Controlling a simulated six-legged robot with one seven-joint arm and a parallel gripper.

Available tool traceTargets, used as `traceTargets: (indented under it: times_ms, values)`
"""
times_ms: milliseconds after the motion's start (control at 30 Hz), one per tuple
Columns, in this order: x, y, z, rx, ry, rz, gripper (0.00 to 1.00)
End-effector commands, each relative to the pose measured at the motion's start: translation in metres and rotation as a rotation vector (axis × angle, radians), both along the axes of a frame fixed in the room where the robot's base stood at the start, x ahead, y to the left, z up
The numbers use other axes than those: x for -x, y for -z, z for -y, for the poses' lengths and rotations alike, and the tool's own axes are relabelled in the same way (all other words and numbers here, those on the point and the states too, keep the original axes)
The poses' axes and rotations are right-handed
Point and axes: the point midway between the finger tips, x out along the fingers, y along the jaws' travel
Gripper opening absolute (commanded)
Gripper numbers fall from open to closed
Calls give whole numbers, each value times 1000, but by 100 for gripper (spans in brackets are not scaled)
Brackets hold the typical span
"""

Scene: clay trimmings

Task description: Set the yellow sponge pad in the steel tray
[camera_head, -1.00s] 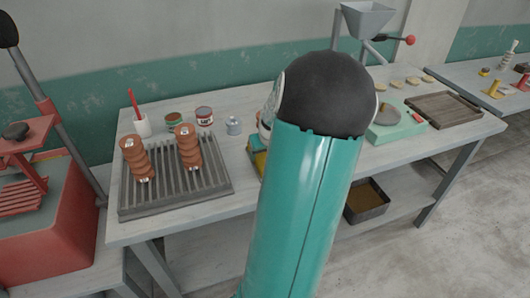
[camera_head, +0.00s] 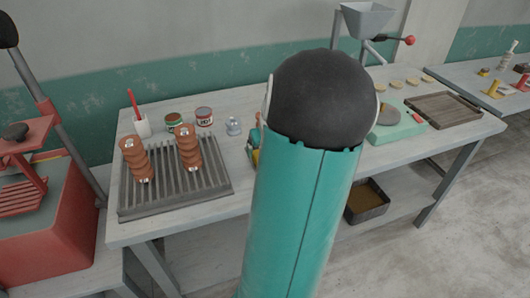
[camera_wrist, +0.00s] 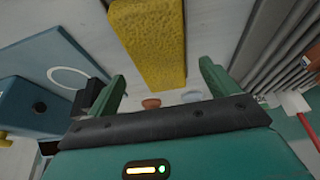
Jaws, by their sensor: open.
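The yellow sponge pad (camera_wrist: 155,45) shows in the wrist view as a long rough block, lying ahead of my gripper (camera_wrist: 163,85). The two green fingers stand wide apart, with nothing held, and the pad's near end lies between their lines. I cannot tell how far the fingers are from it. In the head view my arm hides most of this spot. A dark metal-looking tray (camera_head: 367,201) with a brown inside stands on the lower shelf; I cannot tell whether it is the steel tray.
A slatted grey rack (camera_head: 175,190) with two ribbed brown pieces fills the bench's left part. Cans and a small jar (camera_head: 234,126) stand behind it. A wooden tray (camera_head: 443,108) lies on the right. A blue block (camera_wrist: 35,105) is left in the wrist view.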

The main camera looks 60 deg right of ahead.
Motion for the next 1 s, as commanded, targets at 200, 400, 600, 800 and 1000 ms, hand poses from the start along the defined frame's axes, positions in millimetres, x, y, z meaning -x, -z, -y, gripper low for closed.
traceTargets:
  times_ms: [200, 400, 600, 800, 1000]
  values:
    - [13, -43, -12, 4, 3, -2, 87]
    - [21, -72, -21, 2, 1, -2, 87]
    - [24, -83, -25, 0, -1, 0, 87]
    - [24, -83, -25, -1, 0, 0, 87]
    - [24, -82, -25, -1, 0, 0, 87]
